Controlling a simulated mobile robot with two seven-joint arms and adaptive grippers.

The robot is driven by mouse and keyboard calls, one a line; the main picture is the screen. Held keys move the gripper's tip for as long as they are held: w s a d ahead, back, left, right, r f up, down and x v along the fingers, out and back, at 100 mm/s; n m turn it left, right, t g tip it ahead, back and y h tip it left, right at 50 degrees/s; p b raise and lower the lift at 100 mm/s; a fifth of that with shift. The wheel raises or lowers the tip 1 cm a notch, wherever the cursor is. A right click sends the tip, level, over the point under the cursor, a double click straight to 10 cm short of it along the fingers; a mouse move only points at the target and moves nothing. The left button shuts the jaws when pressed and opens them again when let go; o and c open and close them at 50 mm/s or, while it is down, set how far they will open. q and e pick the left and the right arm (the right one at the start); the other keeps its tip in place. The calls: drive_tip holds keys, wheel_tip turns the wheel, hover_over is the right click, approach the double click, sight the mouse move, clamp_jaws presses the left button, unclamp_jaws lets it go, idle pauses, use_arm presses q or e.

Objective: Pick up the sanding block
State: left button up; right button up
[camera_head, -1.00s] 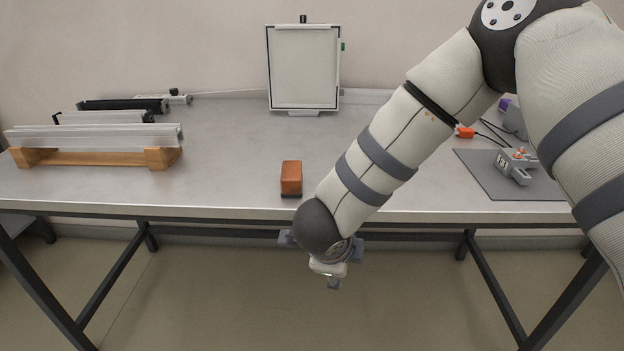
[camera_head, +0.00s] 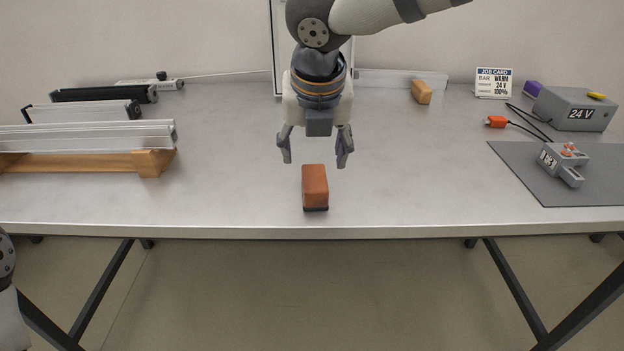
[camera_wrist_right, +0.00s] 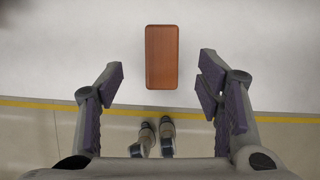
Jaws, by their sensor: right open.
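The sanding block (camera_head: 315,183) is a reddish-brown block with a dark base, standing on the grey workbench (camera_head: 230,205) near its front edge. My right gripper (camera_head: 314,160) is open and empty, its fingers pointing down, just above and beyond the block in the head view. In the right wrist view, the block (camera_wrist_right: 161,57) lies centred ahead of the spread fingers (camera_wrist_right: 160,90), with free space on both sides; no contact shows. My left gripper is out of view.
Aluminium profiles (camera_head: 90,135) on wooden supports (camera_head: 152,162) stand at left. A tan block (camera_head: 421,92) lies at the back. At right are a dark mat (camera_head: 590,190) with a small grey device (camera_head: 562,160) and a 24 V box (camera_head: 575,108). Bench around the sanding block is clear.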

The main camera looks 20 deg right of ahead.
sight(315, 177)
drive_tip(key=x, duration=0.5)
drive_tip(key=s+x, duration=0.1)
drive_tip(key=x, duration=0.1)
drive_tip(key=shift+w+f+b, duration=0.2)
drive_tip(key=shift+f+b, duration=0.15)
drive_tip(key=shift+f, duration=0.2)
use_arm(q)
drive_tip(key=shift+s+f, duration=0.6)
use_arm(e)
drive_tip(key=shift+r, duration=0.1)
drive_tip(key=c, duration=1.3)
wheel_tip(315, 177, up, 3)
drive_tip(key=shift+w+f, duration=0.1)
drive_tip(key=shift+f, duration=0.05)
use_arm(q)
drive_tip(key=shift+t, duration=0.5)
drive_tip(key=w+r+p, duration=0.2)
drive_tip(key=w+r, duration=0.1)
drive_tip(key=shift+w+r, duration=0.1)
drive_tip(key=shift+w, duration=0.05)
use_arm(e)
drive_tip(key=s+r, duration=1)
drive_tip(key=s, duration=0.4)
drive_tip(key=shift+d, duration=0.25)
